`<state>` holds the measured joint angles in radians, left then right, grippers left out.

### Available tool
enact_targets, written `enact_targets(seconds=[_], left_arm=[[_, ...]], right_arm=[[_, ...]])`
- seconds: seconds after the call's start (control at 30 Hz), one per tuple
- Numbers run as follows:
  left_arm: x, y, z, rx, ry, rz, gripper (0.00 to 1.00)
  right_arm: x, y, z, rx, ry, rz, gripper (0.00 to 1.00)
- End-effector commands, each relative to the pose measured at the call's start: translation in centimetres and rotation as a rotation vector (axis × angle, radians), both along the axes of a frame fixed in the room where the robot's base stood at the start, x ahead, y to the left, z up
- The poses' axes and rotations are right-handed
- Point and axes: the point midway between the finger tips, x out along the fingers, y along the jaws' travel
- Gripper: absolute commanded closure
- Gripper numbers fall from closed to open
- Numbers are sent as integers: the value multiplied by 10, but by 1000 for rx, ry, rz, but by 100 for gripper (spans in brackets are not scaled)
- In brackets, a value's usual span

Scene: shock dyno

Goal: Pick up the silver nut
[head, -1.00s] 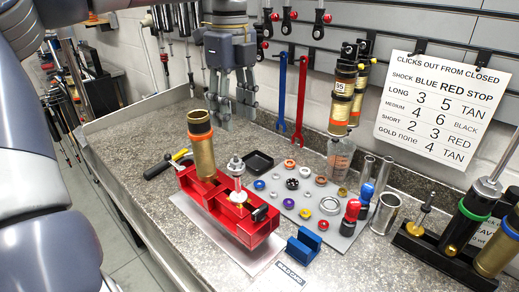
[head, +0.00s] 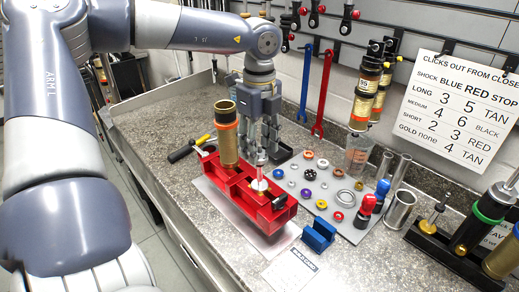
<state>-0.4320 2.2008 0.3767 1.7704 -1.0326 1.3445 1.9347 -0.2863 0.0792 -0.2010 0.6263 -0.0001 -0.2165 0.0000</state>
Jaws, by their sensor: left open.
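My left gripper (head: 262,150) points down, open, just behind and above the red vise block (head: 262,211). Its fingers are close to the upright silver shaft (head: 260,168) in the block; I cannot tell whether they touch it. The shaft carries a pale disc near its base, and the gripper partly covers its top. Several small silver pieces lie on the grey mat to the right, among them one at the left side (head: 292,184) and one near the middle (head: 323,186). I cannot tell which piece is the silver nut. My right gripper is out of view.
A gold cylinder (head: 227,140) stands in the vise, left of my gripper. Coloured rings lie on the grey mat (head: 357,232). A blue block (head: 319,236) and metal tubes (head: 399,210) stand to the right.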

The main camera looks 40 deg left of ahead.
Motion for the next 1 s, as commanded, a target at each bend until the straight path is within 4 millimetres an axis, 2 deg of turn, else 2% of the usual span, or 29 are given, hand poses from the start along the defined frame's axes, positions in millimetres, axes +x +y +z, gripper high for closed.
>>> enact_targets(seconds=[0.17, 0.3, 0.33, 0.77, 0.87, 1.0], left_arm=[[0, 0, 0, 0, 0, 0, 57], [0, 0, 0, 0, 0, 0, 89], [0, 0, 0, 0, 0, 0, 94], [0, 0, 2, 0, 0, 1, 94], [0, 0, 7, 1, 0, 1, 94], [1, 0, 23, 3, -3, 1, 100]], right_arm=[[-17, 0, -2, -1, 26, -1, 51], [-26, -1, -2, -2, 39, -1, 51], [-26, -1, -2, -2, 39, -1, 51], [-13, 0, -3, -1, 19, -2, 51], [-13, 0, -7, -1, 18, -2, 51], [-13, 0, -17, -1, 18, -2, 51]])
